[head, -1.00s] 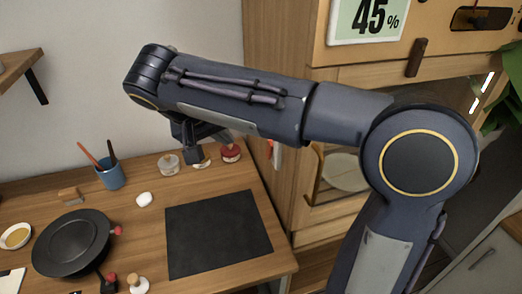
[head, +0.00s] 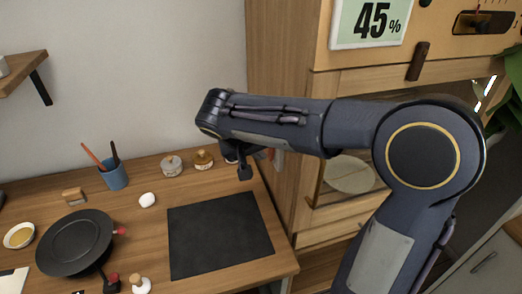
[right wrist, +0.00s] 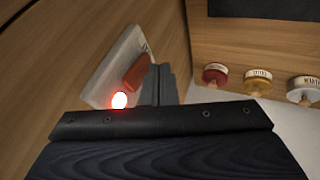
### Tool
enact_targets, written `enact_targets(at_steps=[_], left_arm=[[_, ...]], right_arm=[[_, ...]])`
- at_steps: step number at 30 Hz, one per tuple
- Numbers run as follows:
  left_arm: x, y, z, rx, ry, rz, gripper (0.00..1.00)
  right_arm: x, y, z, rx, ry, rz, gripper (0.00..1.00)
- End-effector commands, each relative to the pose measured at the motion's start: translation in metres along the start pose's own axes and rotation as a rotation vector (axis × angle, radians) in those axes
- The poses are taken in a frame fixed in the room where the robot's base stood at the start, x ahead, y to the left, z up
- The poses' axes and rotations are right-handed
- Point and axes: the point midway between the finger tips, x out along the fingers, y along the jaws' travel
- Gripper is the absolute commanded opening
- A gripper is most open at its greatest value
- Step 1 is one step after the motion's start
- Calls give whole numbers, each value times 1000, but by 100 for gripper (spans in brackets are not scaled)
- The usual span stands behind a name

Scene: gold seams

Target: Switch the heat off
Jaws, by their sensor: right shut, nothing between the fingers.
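A pale switch plate (right wrist: 112,68) with an orange-red rocker (right wrist: 136,73) is mounted on a wooden panel in the right wrist view. A round lamp (right wrist: 119,100) on it glows red. My right gripper (right wrist: 163,84) is shut and empty, its tip close beside the rocker in the picture; I cannot tell if they touch. In the head view my right gripper (head: 245,171) hangs above the back right of the worktop, beside the wooden cabinet's side. My left gripper is not in view.
The worktop holds a dark mat (head: 218,236), a black pan (head: 75,243), a blue cup (head: 115,175) and a white egg-like thing (head: 148,200). Jars (head: 172,165) stand along the back wall; a red-lidded jar (right wrist: 215,74) is nearest the switch. The tall cabinet (head: 280,80) bounds the right.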

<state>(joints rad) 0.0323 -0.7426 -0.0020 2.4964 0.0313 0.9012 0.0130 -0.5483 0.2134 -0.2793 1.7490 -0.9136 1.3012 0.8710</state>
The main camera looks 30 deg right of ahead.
Motion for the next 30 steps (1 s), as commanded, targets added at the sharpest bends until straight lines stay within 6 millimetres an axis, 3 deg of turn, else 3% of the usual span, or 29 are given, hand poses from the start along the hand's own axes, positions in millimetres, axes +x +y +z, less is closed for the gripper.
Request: enact_targets(at_steps=[16, 30], left_arm=[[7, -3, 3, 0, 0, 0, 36], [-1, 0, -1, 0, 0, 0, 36]], right_arm=[[11, 4, 4, -29, 11, 64, 0], [1, 11, -2, -28, 14, 74, 0]])
